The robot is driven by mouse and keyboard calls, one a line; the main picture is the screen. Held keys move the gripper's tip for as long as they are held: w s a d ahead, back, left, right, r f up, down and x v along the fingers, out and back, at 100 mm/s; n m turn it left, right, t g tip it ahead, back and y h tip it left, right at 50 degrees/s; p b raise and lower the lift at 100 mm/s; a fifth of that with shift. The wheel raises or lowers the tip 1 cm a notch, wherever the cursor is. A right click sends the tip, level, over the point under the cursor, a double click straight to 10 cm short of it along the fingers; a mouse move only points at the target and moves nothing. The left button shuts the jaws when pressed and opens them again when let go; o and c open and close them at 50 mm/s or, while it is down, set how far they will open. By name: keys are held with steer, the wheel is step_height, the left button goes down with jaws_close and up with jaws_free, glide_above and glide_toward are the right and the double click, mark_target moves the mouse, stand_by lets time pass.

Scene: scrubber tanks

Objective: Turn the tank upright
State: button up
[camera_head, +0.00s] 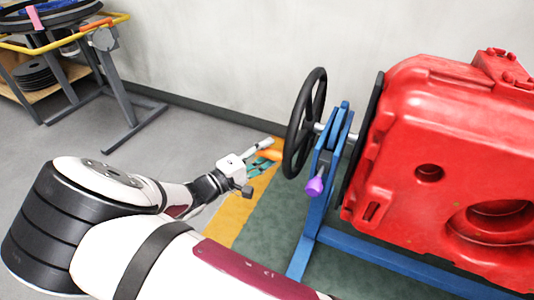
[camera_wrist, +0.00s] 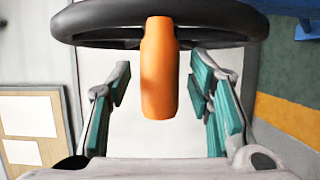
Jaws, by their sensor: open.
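The red tank (camera_head: 425,130) is mounted on a blue stand (camera_head: 390,265) at the right of the head view, and its right side is cut off. A black handwheel (camera_head: 304,122) stands on the stand's left side, joined by a shaft. An orange handle (camera_head: 268,154) sticks out from the wheel's rim; it also shows in the wrist view (camera_wrist: 158,75). My gripper (camera_head: 262,155) is open at the handle. In the wrist view the teal finger pads (camera_wrist: 165,98) lie on both sides of the handle, with gaps on each side.
A purple knob (camera_head: 315,186) sits on the stand just right of the wheel. A yellow-edged green mat (camera_head: 262,222) covers the floor below. A yellow-framed rack (camera_head: 100,40) stands at the far left. Grey floor between rack and mat is clear. A pale wall is behind.

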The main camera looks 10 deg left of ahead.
steer(key=shift+w+d, duration=0.3)
jaws_close()
steer(key=shift+f, duration=0.1)
